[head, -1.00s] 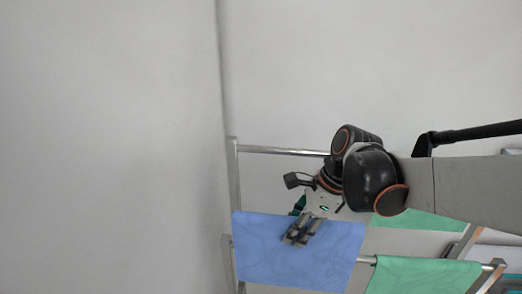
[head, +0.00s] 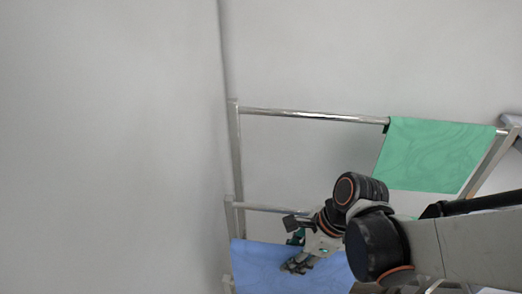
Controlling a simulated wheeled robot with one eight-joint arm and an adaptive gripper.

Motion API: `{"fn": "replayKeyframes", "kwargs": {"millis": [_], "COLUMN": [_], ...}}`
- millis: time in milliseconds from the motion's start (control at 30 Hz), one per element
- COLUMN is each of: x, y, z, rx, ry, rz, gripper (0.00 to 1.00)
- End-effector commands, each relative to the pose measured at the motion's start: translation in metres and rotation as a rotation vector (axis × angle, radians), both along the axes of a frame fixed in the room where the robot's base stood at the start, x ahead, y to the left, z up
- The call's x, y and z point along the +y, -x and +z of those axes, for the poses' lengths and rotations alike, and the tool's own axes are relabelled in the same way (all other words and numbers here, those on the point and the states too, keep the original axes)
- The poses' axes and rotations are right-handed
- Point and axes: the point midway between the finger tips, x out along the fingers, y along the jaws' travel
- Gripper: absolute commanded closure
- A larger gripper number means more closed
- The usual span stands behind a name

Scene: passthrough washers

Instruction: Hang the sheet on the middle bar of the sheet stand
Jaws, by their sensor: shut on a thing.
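In the head view, the blue sheet (head: 262,262) hangs in my gripper (head: 294,266), which is shut on it near its upper edge. The sheet's lower part is cut off by the frame. The sheet stand's upper bar (head: 300,114) runs across the view. A second bar (head: 268,208), which looks like the middle one, lies below it, its right part hidden behind my arm. In the picture, the sheet's top edge is a little below this second bar. I cannot tell whether they touch or how far apart they are in depth.
A green sheet (head: 435,155) hangs on the right part of the upper bar. The stand's left posts (head: 235,150) are close to the wall corner. My arm covers the lower right. The upper bar's left part is bare.

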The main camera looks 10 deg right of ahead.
Motion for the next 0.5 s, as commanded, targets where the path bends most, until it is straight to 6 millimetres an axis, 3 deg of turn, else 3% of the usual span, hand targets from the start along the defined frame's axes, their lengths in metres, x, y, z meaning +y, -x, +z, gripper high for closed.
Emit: {"fn": "replayKeyframes", "kwargs": {"millis": [500], "x": [-0.012], "y": [-0.036], "z": [0.000], "rx": [0.001], "ry": [0.000], "rz": [-0.002], "gripper": [1.00]}}
